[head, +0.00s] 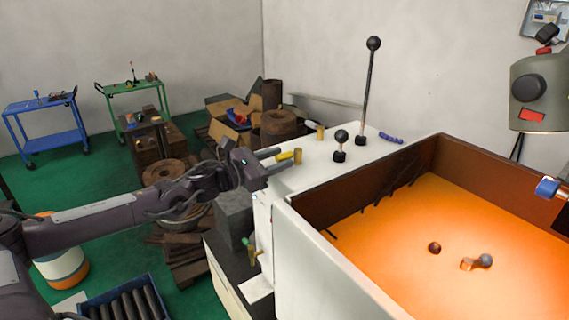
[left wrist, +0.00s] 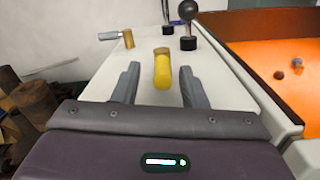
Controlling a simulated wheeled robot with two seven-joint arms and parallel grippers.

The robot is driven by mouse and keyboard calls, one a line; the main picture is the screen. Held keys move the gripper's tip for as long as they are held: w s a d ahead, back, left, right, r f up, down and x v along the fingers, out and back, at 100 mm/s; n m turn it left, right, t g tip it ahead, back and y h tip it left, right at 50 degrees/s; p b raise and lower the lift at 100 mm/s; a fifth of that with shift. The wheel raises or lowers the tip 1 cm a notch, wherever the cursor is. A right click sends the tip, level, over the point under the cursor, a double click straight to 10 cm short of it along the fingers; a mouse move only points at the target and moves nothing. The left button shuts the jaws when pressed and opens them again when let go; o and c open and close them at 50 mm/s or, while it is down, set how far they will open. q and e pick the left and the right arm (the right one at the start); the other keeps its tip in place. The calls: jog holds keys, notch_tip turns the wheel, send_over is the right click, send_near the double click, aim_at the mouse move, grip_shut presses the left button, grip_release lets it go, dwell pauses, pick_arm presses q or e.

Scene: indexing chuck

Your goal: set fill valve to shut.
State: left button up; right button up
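A brass valve with a yellow lever (head: 290,156) is on the white machine top near its left end. The lever points toward my left gripper (head: 281,161). In the left wrist view the yellow lever (left wrist: 162,72) lies between the two spread fingers of the left gripper (left wrist: 160,80), with a gap on each side. A second brass valve with a pale lever (head: 319,130) stands farther back; its lever (left wrist: 109,36) points left in the wrist view. A green-handled valve (head: 250,250) is low on the machine's side. No label shows which is the fill valve. My right gripper is out of view.
Two black ball-topped levers, one short (head: 341,137) and one tall (head: 373,44), rise from the machine top. An orange-lit tray with brown walls (head: 410,165) is to the right. A grey housing (head: 538,92) hangs at upper right. Scrap and pallets crowd the left floor.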

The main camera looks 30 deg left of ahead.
pick_arm(q)
jog(key=shift+w+d+r, duration=0.1)
jog(key=shift+w+r, duration=0.1)
jog(key=shift+w, duration=0.4)
jog(key=shift+w+d+f+p, duration=0.1)
jog(key=shift+w+d+p, duration=0.25)
jog(key=shift+w+d, duration=0.15)
grip_shut()
